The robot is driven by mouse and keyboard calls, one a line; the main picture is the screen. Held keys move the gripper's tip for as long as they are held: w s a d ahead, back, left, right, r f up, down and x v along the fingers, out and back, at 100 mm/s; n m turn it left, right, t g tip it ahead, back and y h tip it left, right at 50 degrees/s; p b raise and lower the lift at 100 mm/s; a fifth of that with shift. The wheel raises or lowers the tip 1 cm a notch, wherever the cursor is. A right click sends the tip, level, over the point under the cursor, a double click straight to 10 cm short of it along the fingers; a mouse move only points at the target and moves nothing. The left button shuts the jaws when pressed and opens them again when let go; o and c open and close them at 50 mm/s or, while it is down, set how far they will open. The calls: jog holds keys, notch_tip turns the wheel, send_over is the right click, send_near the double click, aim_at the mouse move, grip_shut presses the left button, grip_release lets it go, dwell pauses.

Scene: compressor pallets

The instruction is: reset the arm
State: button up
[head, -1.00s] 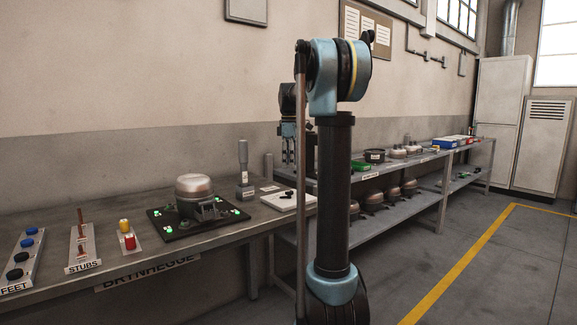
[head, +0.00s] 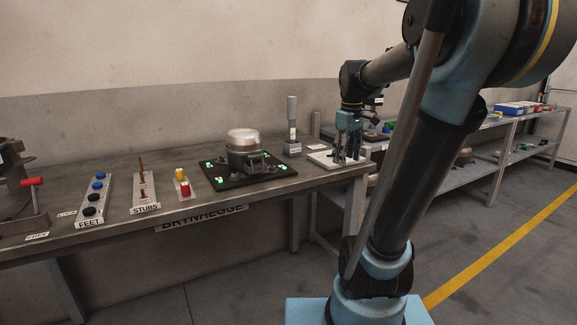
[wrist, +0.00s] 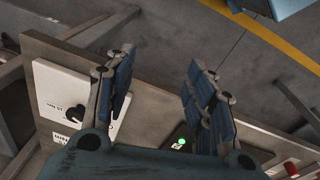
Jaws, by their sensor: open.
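My gripper (head: 349,135) hangs fingers down over the right end of the workbench in the head view, in front of or above a white board (head: 325,160); I cannot tell the exact height. In the wrist view its blue-padded fingers (wrist: 158,95) are spread wide apart with nothing between them. My arm stands at the right of the head view and bends over toward the bench. The white board also shows in the wrist view (wrist: 62,90), beside the left finger.
The bench holds a compressor (head: 243,145) on a black mat (head: 262,179) with green lights, a grey upright tool (head: 292,120), and holders marked STUBS (head: 147,192) and FEET (head: 93,203). Shelving (head: 470,178) stands behind my arm. Open floor with a yellow line (head: 500,250) lies to the right.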

jog(key=s+f+m+t, duration=0.1)
jog(key=s+f+m, duration=0.6)
jog(key=s+f, duration=1.2)
jog(key=shift+a+m, duration=0.15)
jog(key=shift+m, duration=0.15)
jog(key=shift+w+f, duration=0.1)
jog(key=shift+w+f, duration=0.2)
jog(key=shift+w, duration=0.25)
dwell(0.9)
